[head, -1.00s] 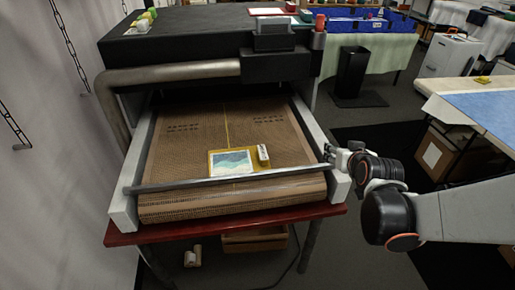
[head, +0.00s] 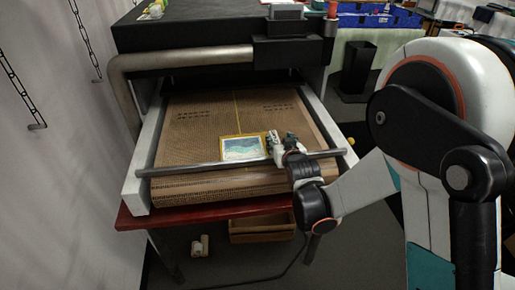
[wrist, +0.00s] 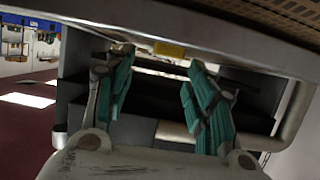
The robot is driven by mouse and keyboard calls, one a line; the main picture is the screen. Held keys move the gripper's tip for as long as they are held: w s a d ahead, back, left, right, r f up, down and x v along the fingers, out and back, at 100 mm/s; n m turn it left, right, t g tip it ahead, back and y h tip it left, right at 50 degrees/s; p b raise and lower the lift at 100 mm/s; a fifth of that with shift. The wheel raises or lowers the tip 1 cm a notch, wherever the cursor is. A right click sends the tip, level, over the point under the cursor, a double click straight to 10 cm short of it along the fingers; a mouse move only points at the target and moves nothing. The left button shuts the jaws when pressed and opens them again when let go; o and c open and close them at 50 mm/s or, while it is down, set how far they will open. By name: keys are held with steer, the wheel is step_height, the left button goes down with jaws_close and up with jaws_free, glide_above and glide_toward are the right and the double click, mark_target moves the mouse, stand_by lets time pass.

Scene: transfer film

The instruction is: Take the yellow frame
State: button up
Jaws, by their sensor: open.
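The yellow frame (head: 243,149) lies flat on the brown mesh belt, near its front bar. It holds a pale blue-green wavy picture. A small white block (head: 272,142) stands at its right side, partly mixed with my gripper in the view. My gripper (head: 284,140) is just right of the frame, over the front bar. In the wrist view my gripper (wrist: 160,74) has its teal fingers apart with nothing held between them. A small yellow patch (wrist: 170,49) shows beyond the fingertips; I cannot tell whether it is the frame.
The brown belt (head: 190,118) is bare left of and behind the frame. A grey bar (head: 200,168) crosses its front. The black dryer housing (head: 185,35) overhangs the back. Chains hang at the left wall. A black bin (head: 357,68) stands behind right.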

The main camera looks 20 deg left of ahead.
mark_target(275, 137)
steer(key=shift+w+a+f, duration=0.25)
steer(key=shift+w+a, duration=0.05)
steer(key=shift+w, duration=0.2)
steer(key=x, duration=0.1)
steer(key=b+x, duration=0.1)
steer(key=x, duration=0.1)
steer(key=b+x, duration=0.1)
steer(key=shift+a+f, duration=0.35)
steer(key=shift+f, duration=0.05)
steer(key=shift+w+a, duration=0.15)
steer(key=shift+w, duration=0.1)
jaws_close()
